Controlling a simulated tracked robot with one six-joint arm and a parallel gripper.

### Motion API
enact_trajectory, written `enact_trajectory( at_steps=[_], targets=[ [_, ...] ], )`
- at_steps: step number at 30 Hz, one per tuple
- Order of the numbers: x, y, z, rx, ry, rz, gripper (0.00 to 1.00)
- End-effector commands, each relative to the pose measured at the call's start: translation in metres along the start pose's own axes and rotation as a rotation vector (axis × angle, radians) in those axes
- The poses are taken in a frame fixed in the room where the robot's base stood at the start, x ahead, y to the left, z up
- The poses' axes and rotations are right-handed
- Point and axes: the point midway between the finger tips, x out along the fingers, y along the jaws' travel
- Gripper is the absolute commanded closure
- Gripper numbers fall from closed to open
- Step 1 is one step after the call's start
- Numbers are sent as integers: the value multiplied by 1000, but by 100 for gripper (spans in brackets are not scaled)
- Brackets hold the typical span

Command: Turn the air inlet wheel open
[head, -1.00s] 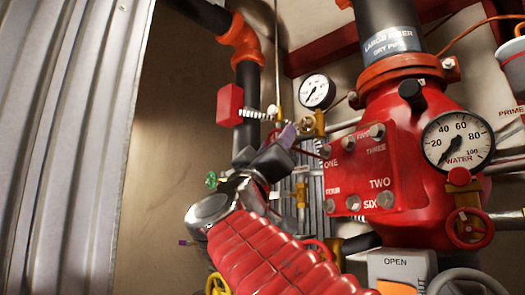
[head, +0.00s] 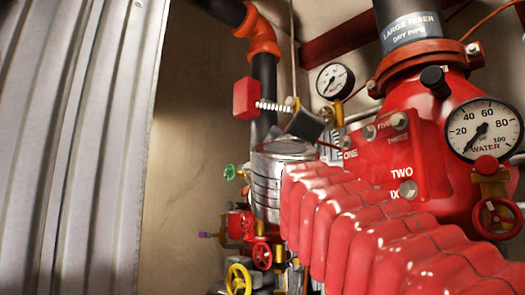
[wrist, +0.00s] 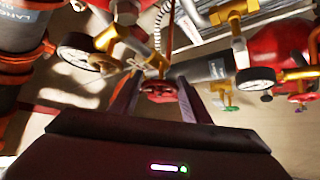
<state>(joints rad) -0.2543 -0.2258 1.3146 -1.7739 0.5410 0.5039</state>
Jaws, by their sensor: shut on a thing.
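A red hand wheel (wrist: 160,87) sits between the tips of my gripper (wrist: 157,90) in the wrist view, and the jaws are shut on it. No label shows on this wheel, so I cannot tell by reading that it is the air inlet wheel. In the head view a dark grey block of my gripper shows beside the black pipe; the fingertips and the held wheel are hidden there.
A white-faced gauge (head: 335,81) and a red box (head: 246,98) are close to my gripper. The red riser body (head: 450,150) with its water gauge (head: 484,130) stands right. Green (head: 230,172), red (head: 262,255) and yellow (head: 238,279) wheels are below left. Corrugated metal (head: 75,150) borders the left.

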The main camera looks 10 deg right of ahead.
Motion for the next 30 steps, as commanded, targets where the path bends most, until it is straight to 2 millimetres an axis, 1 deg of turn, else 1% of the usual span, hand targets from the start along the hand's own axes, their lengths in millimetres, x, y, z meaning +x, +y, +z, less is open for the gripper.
enact_trajectory(
  at_steps=[1,30],
  targets=[
    [1,-4,2,-12,-4,-17,80],
    [2,-3,4,-252,-11,-254,79]
  ],
)
